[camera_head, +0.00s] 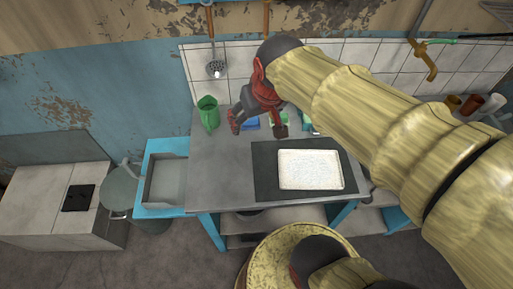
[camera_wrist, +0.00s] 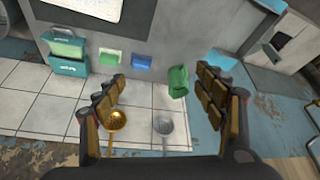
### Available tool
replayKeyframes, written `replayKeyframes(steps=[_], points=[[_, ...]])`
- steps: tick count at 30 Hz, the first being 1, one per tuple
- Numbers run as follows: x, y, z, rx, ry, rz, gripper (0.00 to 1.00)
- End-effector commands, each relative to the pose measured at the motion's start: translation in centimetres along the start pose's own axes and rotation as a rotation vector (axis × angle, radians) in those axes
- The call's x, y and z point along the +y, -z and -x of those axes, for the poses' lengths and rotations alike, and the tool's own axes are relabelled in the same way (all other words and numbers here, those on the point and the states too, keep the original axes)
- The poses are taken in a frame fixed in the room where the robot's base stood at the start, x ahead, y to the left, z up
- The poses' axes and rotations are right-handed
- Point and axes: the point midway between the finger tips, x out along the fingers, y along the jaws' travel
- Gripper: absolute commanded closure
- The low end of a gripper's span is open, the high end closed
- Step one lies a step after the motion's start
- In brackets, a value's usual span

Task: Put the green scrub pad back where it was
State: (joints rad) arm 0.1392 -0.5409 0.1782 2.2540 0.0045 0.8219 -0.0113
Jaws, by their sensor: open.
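A small flat green pad (camera_wrist: 110,57) lies on the grey counter near the tiled wall, beside a blue pad (camera_wrist: 141,62). In the head view the blue pad (camera_head: 250,123) shows between my fingers, and the green pad (camera_head: 278,117) is partly hidden by my gripper. A teal holder (camera_wrist: 68,67) with a lighter green piece (camera_wrist: 67,47) in it stands on the other side of the green pad. My gripper (camera_head: 258,125) is open and empty above the back of the counter; it also shows in the wrist view (camera_wrist: 160,78).
A green jug (camera_head: 208,113) stands at the counter's back left. A white tray (camera_head: 310,170) lies on a dark mat (camera_head: 265,180). A yellow ladle (camera_wrist: 117,121) and a grey ladle (camera_wrist: 163,126) hang at the wall. The counter's front left is clear.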

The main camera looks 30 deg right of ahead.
Motion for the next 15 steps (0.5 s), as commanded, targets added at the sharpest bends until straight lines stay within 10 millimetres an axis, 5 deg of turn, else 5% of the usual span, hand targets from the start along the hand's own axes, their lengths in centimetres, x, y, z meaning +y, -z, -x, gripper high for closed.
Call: replayKeyframes(steps=[6,15], points=[[-3.1,-6.4,3.8,0.052,0.044,0.09,0.3],[-3.7,-8.7,4.5,0.063,0.059,0.118,0.3]])
